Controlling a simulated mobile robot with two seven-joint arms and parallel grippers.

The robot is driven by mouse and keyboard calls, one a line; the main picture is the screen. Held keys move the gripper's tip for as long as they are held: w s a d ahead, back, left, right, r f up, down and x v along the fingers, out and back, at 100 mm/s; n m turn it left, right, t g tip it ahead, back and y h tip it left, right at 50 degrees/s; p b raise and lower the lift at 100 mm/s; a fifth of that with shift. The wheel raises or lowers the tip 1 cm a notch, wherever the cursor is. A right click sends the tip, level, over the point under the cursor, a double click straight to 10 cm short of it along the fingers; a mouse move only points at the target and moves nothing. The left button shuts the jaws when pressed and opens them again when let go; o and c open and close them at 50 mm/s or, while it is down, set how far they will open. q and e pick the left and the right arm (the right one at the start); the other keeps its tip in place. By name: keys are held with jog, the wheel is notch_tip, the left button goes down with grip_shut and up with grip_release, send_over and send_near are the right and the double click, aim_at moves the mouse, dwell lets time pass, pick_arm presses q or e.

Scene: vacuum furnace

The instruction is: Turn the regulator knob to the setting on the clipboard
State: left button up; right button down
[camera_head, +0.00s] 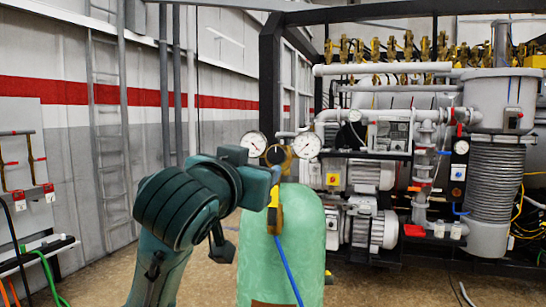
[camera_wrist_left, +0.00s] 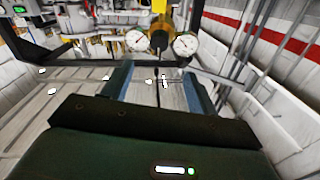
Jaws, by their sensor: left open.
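The brass regulator (camera_head: 278,156) sits on top of the green gas cylinder (camera_head: 305,235), with a round white gauge on each side: the left gauge (camera_head: 254,143) and the right gauge (camera_head: 307,145). My left gripper (camera_head: 276,174) is in front of the regulator and partly covers it. In the left wrist view my left gripper (camera_wrist_left: 158,72) is open, its two blue fingers apart with no object seen held. The regulator (camera_wrist_left: 158,30) shows just beyond the fingertips, with a dark round knob (camera_wrist_left: 158,40) at its front. The gauge needles are too small to read. No clipboard shows.
A yellow part (camera_head: 275,210) with a blue hose (camera_head: 289,265) hangs in front of the cylinder. Furnace machinery with pumps (camera_head: 370,225) and pipes fills the right side. A black frame post (camera_head: 270,85) stands behind the regulator. Some floor left of the cylinder is clear.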

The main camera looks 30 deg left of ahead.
aim_at(275, 157)
pick_arm(q)
jog(key=p+x, duration=0.9)
jog(key=x, duration=0.2)
jog(key=shift+w+a, duration=0.1)
jog(key=shift+w, duration=0.1)
jog(key=shift+p+x, duration=0.3)
jog(key=shift+x, duration=0.45)
pick_arm(e)
jog(key=shift+g+h, duration=0.7)
jog(key=shift+h, duration=0.1)
jog(key=d+r, duration=0.1)
jog(key=s+d+r, duration=0.1)
jog(key=d, duration=0.1)
jog(key=shift+r, duration=0.3)
pick_arm(q)
jog(key=shift+c, duration=0.2)
jog(key=c, duration=1)
pick_arm(e)
jog(key=shift+r, duration=0.1)
